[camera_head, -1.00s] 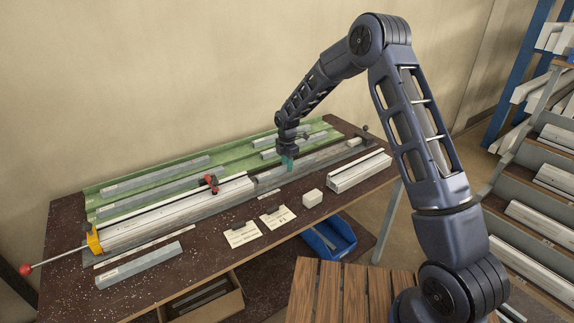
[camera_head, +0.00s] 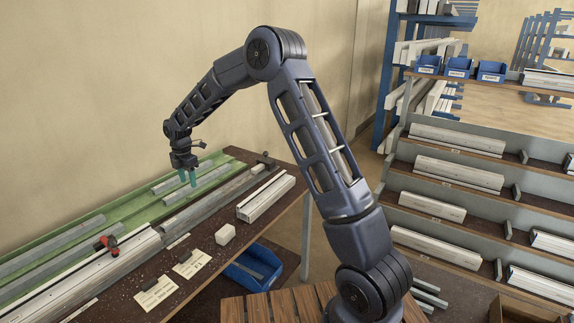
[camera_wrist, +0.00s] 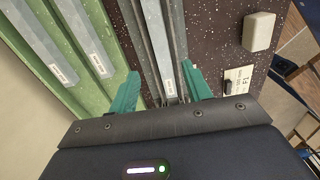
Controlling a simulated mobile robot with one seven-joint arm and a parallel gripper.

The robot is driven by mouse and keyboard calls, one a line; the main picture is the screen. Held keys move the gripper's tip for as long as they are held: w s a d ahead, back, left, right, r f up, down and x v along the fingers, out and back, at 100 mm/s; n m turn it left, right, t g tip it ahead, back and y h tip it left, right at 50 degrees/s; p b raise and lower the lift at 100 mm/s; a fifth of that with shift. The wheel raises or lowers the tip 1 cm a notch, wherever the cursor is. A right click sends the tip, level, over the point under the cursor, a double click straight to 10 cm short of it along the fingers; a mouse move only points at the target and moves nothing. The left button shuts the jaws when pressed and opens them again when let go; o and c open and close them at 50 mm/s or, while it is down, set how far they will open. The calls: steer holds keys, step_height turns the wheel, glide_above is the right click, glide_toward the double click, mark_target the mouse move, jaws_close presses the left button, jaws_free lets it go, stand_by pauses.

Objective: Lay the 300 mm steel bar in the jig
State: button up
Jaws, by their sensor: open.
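A grey steel bar (camera_head: 203,205) lies lengthwise in the jig, whose far end stop (camera_head: 266,159) stands at the back of the bench. In the wrist view the labelled bar (camera_wrist: 156,35) lies between the dark rails of the jig (camera_wrist: 180,42); its label is too small to read. Whether the bar is fully seated, I cannot tell.
A green tray (camera_head: 125,224) with several grey bars lies behind the jig. A white profile (camera_head: 75,280) with a red clamp handle (camera_head: 107,243) fills the jig's left part. A white block (camera_head: 225,234), cards (camera_head: 191,263) and a pale profile (camera_head: 266,199) lie in front.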

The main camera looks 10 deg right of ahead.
steer(key=s+d+r+m+t, duration=0.1)
steer(key=s+d+r+m, duration=0.3)
steer(key=d+r, duration=0.45)
steer(key=s+d+r+m+t, duration=0.1)
steer(key=s+d+r+m, duration=0.3)
steer(key=d, duration=0.7)
steer(key=s+d+r+m, duration=0.3)
steer(key=d+r+m, duration=0.2)
steer(key=d+r, duration=0.4)
steer(key=s+d+m+t, duration=0.1)
steer(key=s+d+m, duration=0.6)
steer(key=s+d, duration=0.2)
steer(key=s+d+f+m+t, duration=0.1)
steer(key=s+d+m, duration=0.6)
steer(key=s, duration=0.7)
steer(key=shift+s+d+f+t, duration=0.2)
steer(key=shift+d+t, duration=0.1)
steer(key=shift+d, duration=0.95)
